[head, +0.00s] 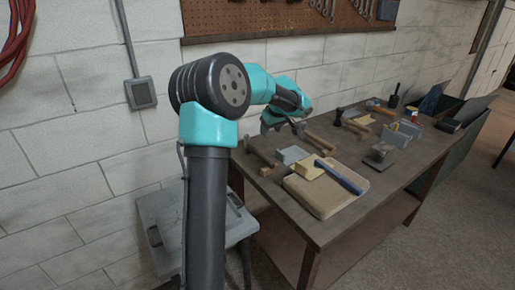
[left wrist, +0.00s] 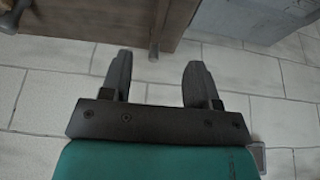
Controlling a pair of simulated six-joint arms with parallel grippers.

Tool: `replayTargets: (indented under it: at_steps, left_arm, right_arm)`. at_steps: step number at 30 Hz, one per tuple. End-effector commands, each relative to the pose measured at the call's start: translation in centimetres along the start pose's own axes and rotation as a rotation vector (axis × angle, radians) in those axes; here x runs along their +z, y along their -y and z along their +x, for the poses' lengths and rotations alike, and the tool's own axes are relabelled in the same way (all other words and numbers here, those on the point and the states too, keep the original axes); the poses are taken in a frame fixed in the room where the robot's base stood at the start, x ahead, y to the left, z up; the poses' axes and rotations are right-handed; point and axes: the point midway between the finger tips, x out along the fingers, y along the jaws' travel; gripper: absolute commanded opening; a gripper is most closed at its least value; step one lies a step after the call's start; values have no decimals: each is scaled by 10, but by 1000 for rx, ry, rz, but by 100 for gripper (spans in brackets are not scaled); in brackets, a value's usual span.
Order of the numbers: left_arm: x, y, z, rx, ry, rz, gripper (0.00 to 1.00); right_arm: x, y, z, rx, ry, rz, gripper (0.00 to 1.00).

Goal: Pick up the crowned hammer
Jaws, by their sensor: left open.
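Several hammers lie on the workbench (head: 350,207); I cannot tell which is the crowned one. One wooden-handled hammer (head: 318,140) lies just right of my left gripper (head: 272,123). Another hammer (head: 259,156) lies at the near left end, and one with a dark head (head: 376,106) lies farther back. My left gripper is open and empty, at the wall-side edge of the bench. In the left wrist view its two dark fingers (left wrist: 160,82) are apart, with only wall between them. A dark-tipped rod-like part (left wrist: 155,42) shows by the bench edge there. My right gripper is out of view.
A block wall (head: 75,155) runs along the back, with a pegboard (head: 255,17) above. A grey case (head: 160,218) stands left of the bench.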

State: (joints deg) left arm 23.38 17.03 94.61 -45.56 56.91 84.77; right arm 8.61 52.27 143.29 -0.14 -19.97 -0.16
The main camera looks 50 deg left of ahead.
Motion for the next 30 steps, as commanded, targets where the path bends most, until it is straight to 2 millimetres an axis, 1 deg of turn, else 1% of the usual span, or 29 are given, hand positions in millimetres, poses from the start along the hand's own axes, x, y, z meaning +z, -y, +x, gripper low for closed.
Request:
replayTargets:
  at_steps: [1, 3, 10, 14, 17, 30]
  left_arm:
    - [-7, 4, 1, -11, -11, -12, 55]
    - [-10, 5, 1, -16, -18, -16, 55]
    - [-9, 4, 1, -14, -16, -14, 55]
    - [-8, 4, 6, -15, -15, -13, 55]
    - [-8, 5, 17, -17, -14, -12, 55]
    - [-9, 6, 91, -16, -13, -12, 55]
  right_arm:
    - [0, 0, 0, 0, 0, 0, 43]
    - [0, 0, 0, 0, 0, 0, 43]
    - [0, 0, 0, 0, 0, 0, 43]
    - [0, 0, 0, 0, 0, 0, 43]
    - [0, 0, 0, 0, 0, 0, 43]
    - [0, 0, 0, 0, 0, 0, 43]
